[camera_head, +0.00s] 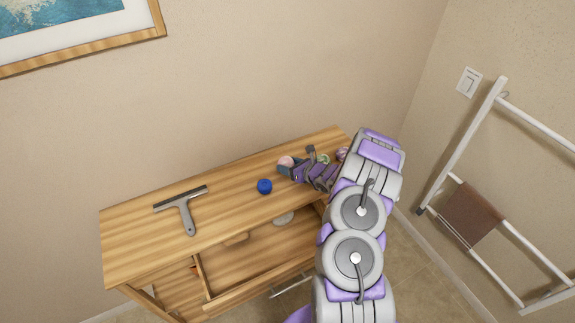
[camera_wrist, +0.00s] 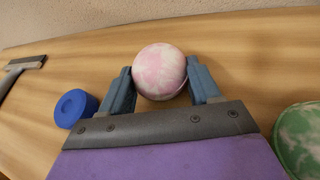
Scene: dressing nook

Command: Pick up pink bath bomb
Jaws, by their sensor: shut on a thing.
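The pink bath bomb (camera_wrist: 159,71) is a round ball marbled pink and white. In the wrist view it sits between the two fingers of my gripper (camera_wrist: 160,88), which are shut on it from both sides. The head view shows the pink bath bomb (camera_head: 286,162) at the tip of my gripper (camera_head: 290,168), near the back edge of the wooden table (camera_head: 235,193). I cannot tell whether the ball touches the tabletop or is slightly above it.
A blue round object (camera_head: 264,186) lies left of my gripper. A squeegee (camera_head: 185,207) lies farther left. A green-and-white ball (camera_wrist: 299,135) is close on the right, and a purplish ball (camera_head: 342,153) lies beyond. A white rack (camera_head: 462,150) stands at the right wall.

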